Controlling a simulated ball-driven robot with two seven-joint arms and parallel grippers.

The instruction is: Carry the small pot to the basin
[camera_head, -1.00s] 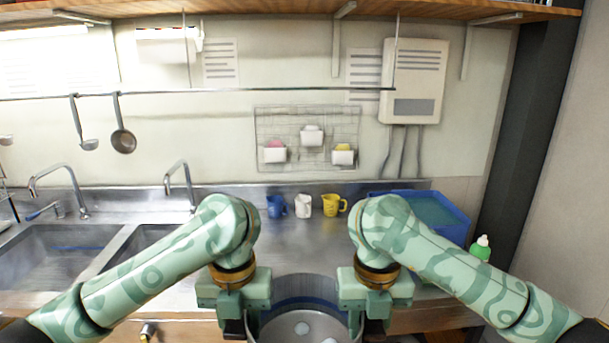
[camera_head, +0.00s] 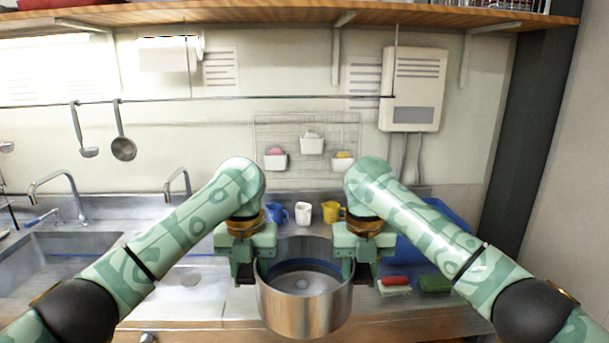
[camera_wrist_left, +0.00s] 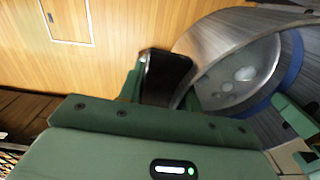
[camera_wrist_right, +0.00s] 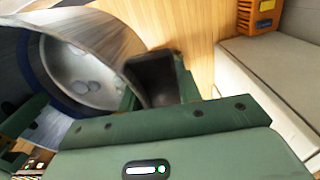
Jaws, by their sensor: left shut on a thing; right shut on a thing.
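The small pot (camera_head: 304,312) is a steel pot with a blue band inside, held upright between my two grippers in front of the counter. Its inside shows pale round spots. My left gripper (camera_head: 257,272) is shut on the pot's left side, and my right gripper (camera_head: 350,270) is shut on its right side. The pot also shows in the left wrist view (camera_wrist_left: 215,45) and in the right wrist view (camera_wrist_right: 105,35). The basin (camera_head: 60,262) is a steel sink at the left of the counter, with a tap over it. A second sink edge is partly hidden by my left arm.
Blue (camera_head: 277,213), white (camera_head: 303,213) and yellow (camera_head: 331,212) mugs stand at the back of the counter. A red-topped sponge (camera_head: 395,285) and a green sponge (camera_head: 435,284) lie at right, near a blue bin (camera_head: 412,254). Taps (camera_head: 70,190) rise behind the sinks.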

